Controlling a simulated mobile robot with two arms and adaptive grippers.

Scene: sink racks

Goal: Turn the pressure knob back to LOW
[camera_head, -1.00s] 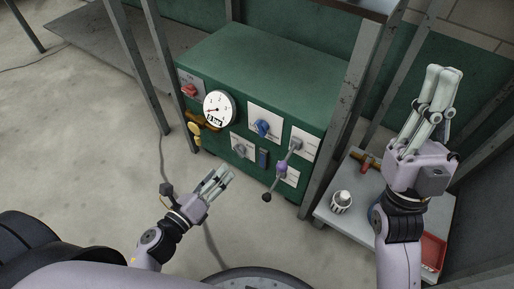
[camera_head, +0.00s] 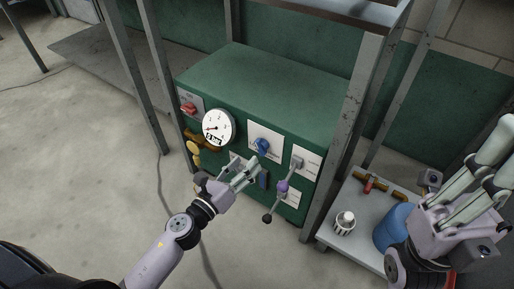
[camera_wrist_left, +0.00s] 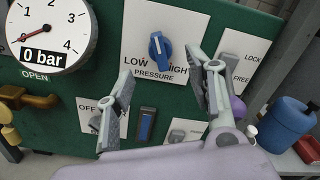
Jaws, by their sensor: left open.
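The blue pressure knob (camera_head: 262,146) sits on a white plate on the front of the green box (camera_head: 265,85). In the left wrist view the knob (camera_wrist_left: 159,46) is between the printed words LOW and HIGH; its grip stands roughly upright, and I cannot tell its exact setting. My left gripper (camera_head: 247,168) is open and empty, just below and in front of the knob. In the left wrist view its fingers (camera_wrist_left: 163,72) are spread on either side below the knob, apart from it. My right gripper (camera_head: 502,155) is far right, away from the box, partly cut off.
The gauge (camera_wrist_left: 48,32) left of the knob reads 0 bar. A lever with a purple part (camera_head: 283,187) sticks out right of my left gripper. Metal posts flank the box.

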